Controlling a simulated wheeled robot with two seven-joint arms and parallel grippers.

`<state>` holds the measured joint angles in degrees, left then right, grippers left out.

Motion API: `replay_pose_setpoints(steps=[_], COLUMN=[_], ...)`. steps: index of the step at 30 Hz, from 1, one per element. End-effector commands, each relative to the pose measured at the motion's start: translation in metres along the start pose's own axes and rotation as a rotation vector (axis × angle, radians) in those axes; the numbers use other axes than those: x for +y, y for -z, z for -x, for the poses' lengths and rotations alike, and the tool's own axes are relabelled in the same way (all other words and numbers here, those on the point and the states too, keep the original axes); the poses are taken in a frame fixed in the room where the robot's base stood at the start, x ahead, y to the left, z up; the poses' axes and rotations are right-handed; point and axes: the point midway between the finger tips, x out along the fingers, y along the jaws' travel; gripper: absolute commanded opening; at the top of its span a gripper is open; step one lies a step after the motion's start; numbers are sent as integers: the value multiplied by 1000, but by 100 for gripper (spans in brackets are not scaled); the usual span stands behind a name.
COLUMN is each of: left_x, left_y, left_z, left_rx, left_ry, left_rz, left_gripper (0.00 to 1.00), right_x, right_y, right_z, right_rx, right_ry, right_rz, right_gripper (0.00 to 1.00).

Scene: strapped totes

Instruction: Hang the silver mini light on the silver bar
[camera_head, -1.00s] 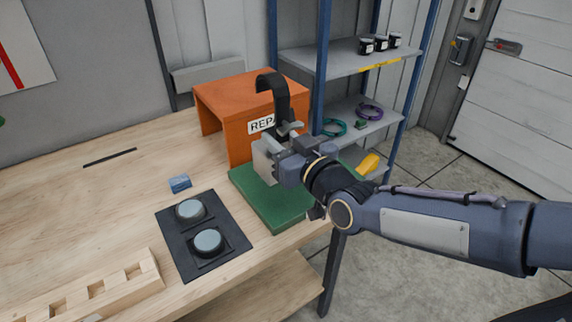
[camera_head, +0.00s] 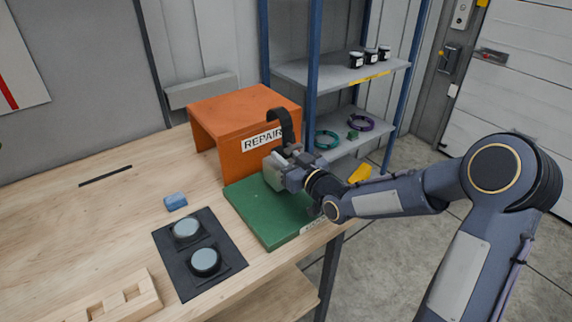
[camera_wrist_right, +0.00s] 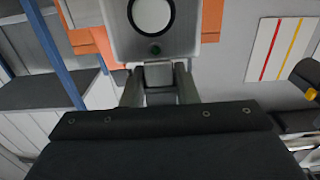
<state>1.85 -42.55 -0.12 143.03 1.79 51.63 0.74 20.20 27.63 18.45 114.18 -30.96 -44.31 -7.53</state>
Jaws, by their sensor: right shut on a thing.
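My right gripper (camera_head: 286,174) is shut on the silver mini light (camera_head: 273,171), in front of the orange stand and above the green board. The wrist view shows the light (camera_wrist_right: 185,45) as a silver box with a round white lens and a small green button, between the fingers (camera_wrist_right: 159,85). A black curved hook (camera_head: 285,125) rises above the gripper; its join to the light is hidden. I cannot make out a silver bar. My left gripper is not in the head view.
An orange stand (camera_head: 235,110) labelled REPAIR stands behind a green board (camera_head: 265,218). A black mat (camera_head: 215,276) with two round pieces, a blue block (camera_head: 175,201) and a wooden rack (camera_head: 120,302) lie on the table. A shelf (camera_head: 345,70) stands behind.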

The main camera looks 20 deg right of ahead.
Motion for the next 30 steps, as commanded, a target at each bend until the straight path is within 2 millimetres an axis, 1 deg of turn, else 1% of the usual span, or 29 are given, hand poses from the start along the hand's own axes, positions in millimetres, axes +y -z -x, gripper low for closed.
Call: replay_pose_setpoints(steps=[1, 2, 4, 9, 11, 19, 24, 25, 30], left_x=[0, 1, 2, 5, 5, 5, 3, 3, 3], left_y=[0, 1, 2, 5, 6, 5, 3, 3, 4], left_z=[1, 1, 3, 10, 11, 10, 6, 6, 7], left_rx=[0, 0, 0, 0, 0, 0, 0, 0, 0], left_ry=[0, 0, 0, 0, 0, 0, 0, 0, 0], left_rz=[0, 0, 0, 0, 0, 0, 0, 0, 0], left_gripper=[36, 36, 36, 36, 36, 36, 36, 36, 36], right_x=[1, 2, 5, 4, 4, 4, 4, 4, 4], right_y=[2, 0, -6, -27, -31, -34, -37, -40, -39], right_z=[-2, -3, -6, -5, -5, -5, -5, -4, -4], right_rx=[10, 10, 8, 8, 8, 11, 11, 1, 1], right_ry=[-1, -1, 0, 1, 0, 0, 0, 0, 0], right_rz=[2, 2, 0, -1, 0, 3, 3, 0, 0], right_gripper=[0, 0, 0, 0, 0, 0, 0, 28, 49])
